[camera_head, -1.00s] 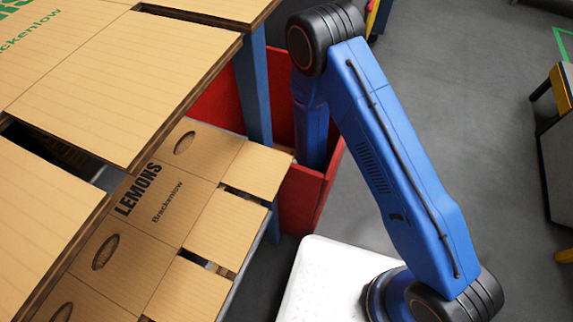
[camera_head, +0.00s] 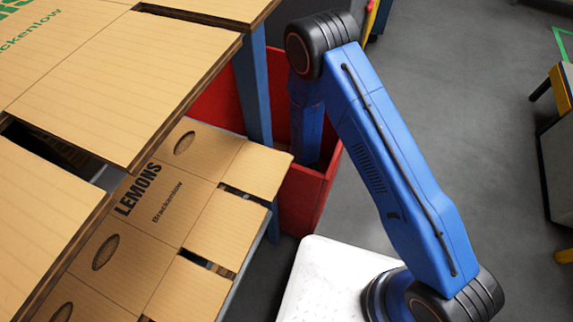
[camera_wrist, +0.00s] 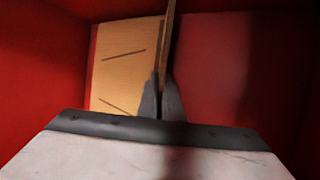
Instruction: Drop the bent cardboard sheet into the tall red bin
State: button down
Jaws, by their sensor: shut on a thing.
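The tall red bin (camera_head: 302,205) stands beyond the lower cardboard stack in the head view. My forearm reaches down into it, and my gripper is hidden there. In the wrist view the red walls (camera_wrist: 45,60) surround my gripper (camera_wrist: 162,97). Its fingers are shut on a thin cardboard sheet (camera_wrist: 168,45), seen edge-on and pointing away. A flat tan cardboard surface (camera_wrist: 122,68) with two dark slits shows to the left of it, deeper in the bin. I cannot tell whether that surface is part of the held sheet or a separate piece.
Stacked cardboard blanks (camera_head: 130,90) lie high at the left. A lower stack printed LEMONS (camera_head: 165,205) comes close to the bin, with a blue post (camera_head: 254,90) beside it. Grey floor (camera_head: 460,110) is open at the right, up to a bench (camera_head: 558,160).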

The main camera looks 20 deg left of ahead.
jog(key=shift+f, duration=0.5)
jog(key=c, duration=1.9)
grip_release()
jog(key=shift+r, duration=0.1)
jog(key=shift+r, duration=0.65)
jog(key=v, duration=0.7)
jog(key=shift+s+d, duration=0.15)
